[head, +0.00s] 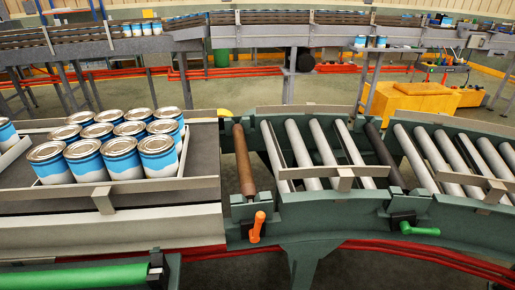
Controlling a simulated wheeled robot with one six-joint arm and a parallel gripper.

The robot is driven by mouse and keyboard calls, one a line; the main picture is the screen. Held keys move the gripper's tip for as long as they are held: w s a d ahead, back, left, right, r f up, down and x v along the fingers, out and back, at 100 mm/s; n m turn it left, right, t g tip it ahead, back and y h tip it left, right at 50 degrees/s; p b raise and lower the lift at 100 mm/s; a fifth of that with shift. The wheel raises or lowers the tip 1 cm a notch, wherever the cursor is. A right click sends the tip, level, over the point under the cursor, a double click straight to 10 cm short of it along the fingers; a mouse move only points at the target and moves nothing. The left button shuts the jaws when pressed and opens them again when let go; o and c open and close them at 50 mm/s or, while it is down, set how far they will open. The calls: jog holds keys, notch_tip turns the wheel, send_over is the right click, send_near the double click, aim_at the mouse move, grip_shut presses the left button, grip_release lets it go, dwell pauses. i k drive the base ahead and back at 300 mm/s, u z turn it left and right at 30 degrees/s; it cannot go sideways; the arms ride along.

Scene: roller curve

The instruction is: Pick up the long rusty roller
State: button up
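The long rusty roller (243,162) is brown and lies lengthwise away from me, between the end of the dark belt conveyor (210,165) and the first grey rollers of the green-framed curve (345,212). Its near end is by the green side frame, just above an orange handle (257,227) on a dark latch. Its far end reaches the far side rail. Open gaps show beside it. I cannot tell how its ends sit in the frame. My gripper is not in view.
A white tray of blue-and-white cans (102,146) stands on the belt at left. A dark roller (384,153) and several grey rollers (324,150) fill the curve. A green handle (420,230) is at right. A green cylinder (75,276) lies at front left.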

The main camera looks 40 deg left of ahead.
aim_at(248, 189)
jog(key=u, duration=0.3)
jog(key=i, duration=0.65)
jog(key=u, duration=1)
jog(key=i, duration=0.55)
jog(key=u, duration=0.55)
